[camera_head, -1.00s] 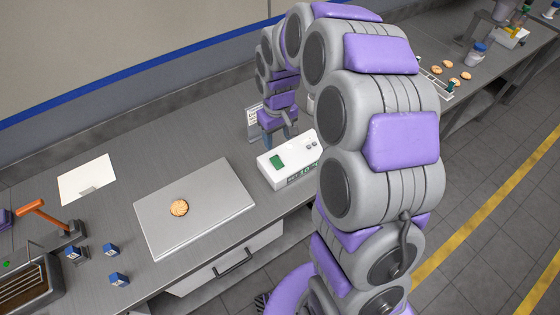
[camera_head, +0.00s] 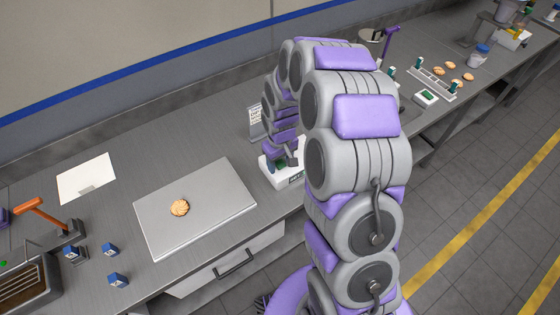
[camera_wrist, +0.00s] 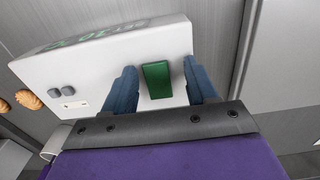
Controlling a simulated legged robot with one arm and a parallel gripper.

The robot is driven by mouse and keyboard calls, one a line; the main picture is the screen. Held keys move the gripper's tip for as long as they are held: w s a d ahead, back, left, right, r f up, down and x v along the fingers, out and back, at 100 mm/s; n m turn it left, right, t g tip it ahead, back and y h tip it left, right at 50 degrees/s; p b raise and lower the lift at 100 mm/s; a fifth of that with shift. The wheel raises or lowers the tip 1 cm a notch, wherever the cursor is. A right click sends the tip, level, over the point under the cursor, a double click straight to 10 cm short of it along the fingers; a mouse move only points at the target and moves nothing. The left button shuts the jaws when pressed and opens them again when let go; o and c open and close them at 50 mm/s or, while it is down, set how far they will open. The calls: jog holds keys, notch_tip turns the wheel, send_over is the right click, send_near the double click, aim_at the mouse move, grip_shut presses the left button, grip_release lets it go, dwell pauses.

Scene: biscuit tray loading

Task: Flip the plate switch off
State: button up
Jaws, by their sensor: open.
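The plate switch is a green rocker (camera_wrist: 157,80) on top of a white control box (camera_wrist: 110,55). In the wrist view it lies between the two blue fingers of my gripper (camera_wrist: 160,68), with a gap on each side. The fingers are apart and hold nothing. In the head view my gripper (camera_head: 291,160) is over the white box (camera_head: 283,179), and the arm hides much of the box and the switch. The silver plate (camera_head: 215,195) lies left of the box with one biscuit (camera_head: 180,207) on it. Which way the switch is tipped, I cannot tell.
A small sign (camera_head: 255,122) stands behind the box. A white sheet (camera_head: 86,178), blue cubes (camera_head: 110,249) and an orange-handled tool (camera_head: 40,212) are at the left. Several biscuits (camera_head: 454,80) lie at the far right.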

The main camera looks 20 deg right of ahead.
jog(key=shift+d, duration=0.1)
jog(key=shift+d, duration=0.15)
jog(key=shift+c, duration=0.5)
jog(key=shift+d, duration=0.15)
jog(key=c, duration=1)
jog(key=shift+o, duration=0.2)
jog(key=shift+r, duration=0.1)
jog(key=shift+p, duration=0.3)
jog(key=shift+w+a+r+g+h+p, duration=0.1)
jog(key=shift+w+a+g+h+p, duration=0.1)
jog(key=shift+g+p, duration=0.4)
jog(key=shift+w+a+r+g+h+p, duration=0.1)
jog(key=shift+w+g+h+p, duration=0.1)
jog(key=shift+g+p, duration=0.4)
